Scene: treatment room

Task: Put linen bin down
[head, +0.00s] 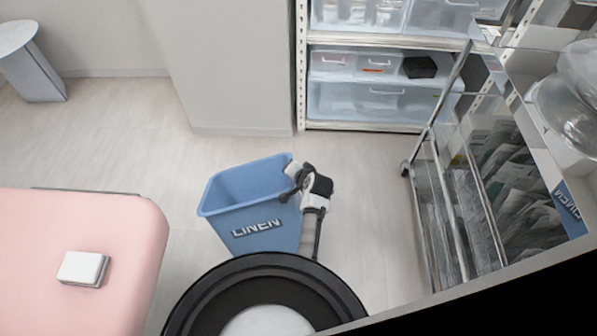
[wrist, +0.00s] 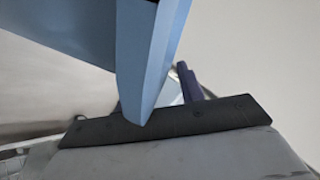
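The blue linen bin (head: 262,222), with "LINEN" on its front, is upright and open-topped in the head view. It is just beyond my round black base part. My gripper (head: 291,181) is at the bin's right rim. In the wrist view the bin's blue wall and rim (wrist: 148,60) come down to the dark gripper edge (wrist: 165,122), and a dark finger shows behind the rim. The gripper appears to be closed around the rim, though part of the fingers is hidden. The frames do not clearly show whether the bin's bottom touches the floor.
A pink padded table (head: 60,230) with a small white box (head: 83,268) is at the left. A shelf with clear drawers (head: 375,95) stands at the back. A wire-and-glass cart (head: 455,200) is at the right. Pale floor (head: 150,130) is clear behind and left of the bin.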

